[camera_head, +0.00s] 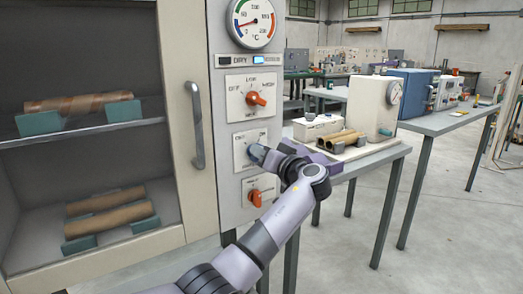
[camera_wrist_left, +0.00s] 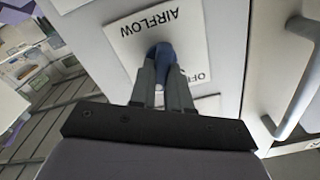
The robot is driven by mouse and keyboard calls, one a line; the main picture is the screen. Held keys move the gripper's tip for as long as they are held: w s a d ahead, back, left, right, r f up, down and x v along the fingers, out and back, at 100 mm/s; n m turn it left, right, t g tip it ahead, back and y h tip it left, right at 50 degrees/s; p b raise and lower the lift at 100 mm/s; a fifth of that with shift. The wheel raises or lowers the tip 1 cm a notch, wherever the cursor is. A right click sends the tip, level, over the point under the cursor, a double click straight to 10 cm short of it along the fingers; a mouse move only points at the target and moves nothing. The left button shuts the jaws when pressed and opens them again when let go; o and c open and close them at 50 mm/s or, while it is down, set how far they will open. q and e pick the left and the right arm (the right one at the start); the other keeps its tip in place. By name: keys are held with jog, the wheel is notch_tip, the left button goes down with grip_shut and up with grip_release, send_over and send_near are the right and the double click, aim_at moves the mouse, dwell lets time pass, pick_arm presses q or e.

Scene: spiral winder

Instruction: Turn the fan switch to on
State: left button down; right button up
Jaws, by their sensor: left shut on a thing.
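The fan switch is a blue knob (camera_head: 257,152) on a white plate (camera_head: 241,142) in the cabinet's control column. In the left wrist view the same blue knob (camera_wrist_left: 160,52) sits on a plate (camera_wrist_left: 135,35) reading "AIRFLOW", with a partly hidden "OFF" mark beside it. My left gripper (camera_head: 268,155) is at this plate. In the left wrist view the left gripper's fingers (camera_wrist_left: 161,78) are shut on the blue knob, one on each side. They hide part of the knob, so its pointing direction is hard to tell. My right gripper is not in view.
An orange knob (camera_head: 257,99) is above the blue one and another orange knob (camera_head: 255,197) is below it. A vertical door handle (camera_head: 195,125) is close on the left. A table (camera_head: 385,152) with tubes and a gauge box (camera_head: 372,108) stands right.

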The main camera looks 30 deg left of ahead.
pick_arm(q)
jog(key=shift+f+m+p, duration=0.1)
jog(key=shift+m+p, duration=0.3)
jog(key=shift+m, duration=0.7)
jog(key=c, duration=1.1)
grip_release()
jog(key=v, duration=0.7)
jog(key=shift+d, duration=0.1)
